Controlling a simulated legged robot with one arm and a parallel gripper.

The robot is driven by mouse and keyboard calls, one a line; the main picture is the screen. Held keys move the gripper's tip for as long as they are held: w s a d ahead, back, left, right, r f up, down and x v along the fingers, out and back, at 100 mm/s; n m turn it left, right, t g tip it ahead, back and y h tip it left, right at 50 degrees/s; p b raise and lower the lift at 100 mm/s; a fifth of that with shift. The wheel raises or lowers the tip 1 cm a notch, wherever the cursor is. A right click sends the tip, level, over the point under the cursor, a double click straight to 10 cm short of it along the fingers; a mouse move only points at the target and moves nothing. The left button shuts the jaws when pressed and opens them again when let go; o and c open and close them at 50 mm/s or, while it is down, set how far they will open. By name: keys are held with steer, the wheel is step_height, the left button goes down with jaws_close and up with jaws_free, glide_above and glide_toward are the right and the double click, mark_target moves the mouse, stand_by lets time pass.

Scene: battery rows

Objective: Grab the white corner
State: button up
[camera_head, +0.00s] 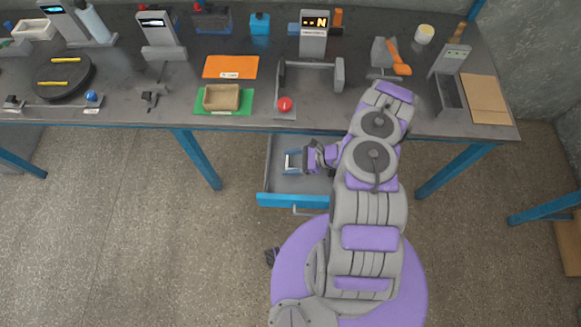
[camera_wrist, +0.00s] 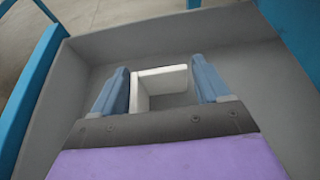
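The white corner (camera_wrist: 162,77) is an L-shaped white piece in the open grey drawer (camera_wrist: 60,110). In the wrist view it lies between the two blue-grey fingers of my gripper (camera_wrist: 167,88), close to the left finger and reaching toward the right one. A gap shows between the piece and the lower part of the right finger. In the head view my gripper (camera_head: 293,161) is inside the drawer, at its left part. The fingers are apart. The white corner is hard to make out in the head view.
The drawer's blue front (camera_head: 292,201) with its handle faces my base, below the workbench (camera_head: 330,112). The drawer walls stand close around my gripper. On the bench are an orange mat (camera_head: 231,66), a brown tray (camera_head: 222,97) on a green mat, and a red ball knob (camera_head: 284,104).

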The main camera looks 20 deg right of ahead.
steer(key=c, duration=0.7)
